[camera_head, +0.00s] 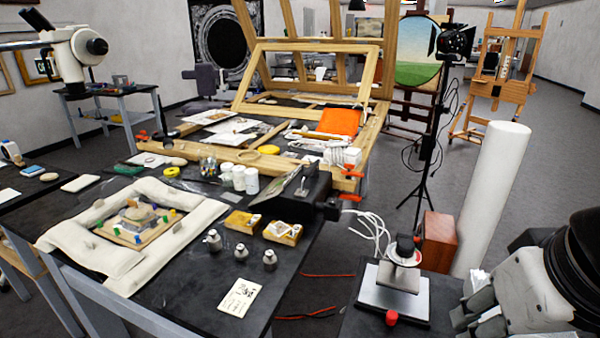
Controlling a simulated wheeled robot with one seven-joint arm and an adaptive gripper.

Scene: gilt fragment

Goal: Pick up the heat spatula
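I cannot pick out the heat spatula for certain. A slim pale tool (303,183) rests by a black box-shaped unit (318,192) near the right edge of the black worktable (190,295); it is too small to tell whether it is the spatula. My gripper (472,312) is at the lower right, beside a small metal stand and well apart from the worktable. Part of it is cut off by the picture edge, and its opening does not show clearly. Nothing is seen held in it.
The metal stand (395,297) with a red knob is just left of my gripper. A white roll (490,195) and brown box (440,240) stand behind. White padding (185,215), metal weights (241,254) and jars (251,181) crowd the worktable.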

